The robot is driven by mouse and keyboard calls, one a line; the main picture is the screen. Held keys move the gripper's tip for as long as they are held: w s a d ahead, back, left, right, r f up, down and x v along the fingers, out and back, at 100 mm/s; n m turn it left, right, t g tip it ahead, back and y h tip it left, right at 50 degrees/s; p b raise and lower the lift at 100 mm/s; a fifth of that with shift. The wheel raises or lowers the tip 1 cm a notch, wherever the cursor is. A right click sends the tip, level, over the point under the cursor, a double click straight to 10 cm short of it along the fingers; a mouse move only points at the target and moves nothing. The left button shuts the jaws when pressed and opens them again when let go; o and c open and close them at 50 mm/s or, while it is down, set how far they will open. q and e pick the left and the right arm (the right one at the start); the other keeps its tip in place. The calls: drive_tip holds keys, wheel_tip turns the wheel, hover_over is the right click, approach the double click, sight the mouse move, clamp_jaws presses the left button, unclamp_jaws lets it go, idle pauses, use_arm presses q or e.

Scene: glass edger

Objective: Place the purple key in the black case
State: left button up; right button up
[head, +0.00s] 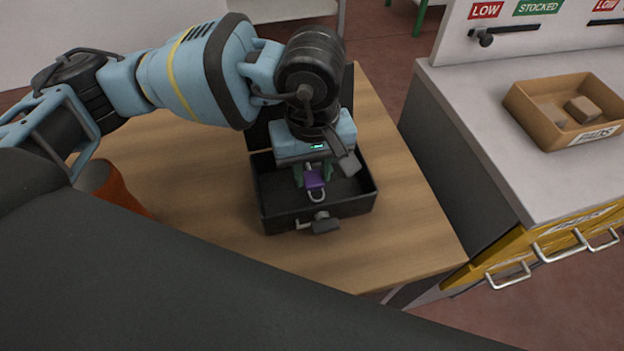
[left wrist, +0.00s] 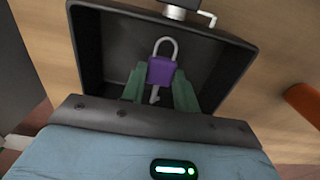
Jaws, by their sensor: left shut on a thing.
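The purple key (head: 315,181) has a block-like purple body with a silver loop at one end. In the left wrist view the key (left wrist: 161,71) also shows a thin silver piece at its other end. My left gripper (head: 313,176) points down with its green fingers shut on the purple body. The black case (head: 285,217) stands open on the wooden table, its lid raised at the back, partly behind my arm. The key and fingertips are over the case's interior, within its walls in the picture. I cannot tell whether the key touches the floor. My right gripper is not in view.
A metal latch (head: 322,223) sticks out from the case's front. An orange cylindrical thing (head: 122,190) stands at the table's left. The wooden table (head: 420,235) is clear right of the case. A grey counter (head: 480,115) with a cardboard tray (head: 540,117) stands further right.

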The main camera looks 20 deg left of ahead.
sight(312, 177)
use_arm(q)
drive_tip(key=shift+f, duration=1.85)
drive_tip(key=shift+f, duration=0.15)
drive_tip(key=o, duration=1)
drive_tip(key=shift+c, duration=0.2)
wheel_tip(312, 177, up, 12)
drive_tip(key=shift+r, duration=0.2)
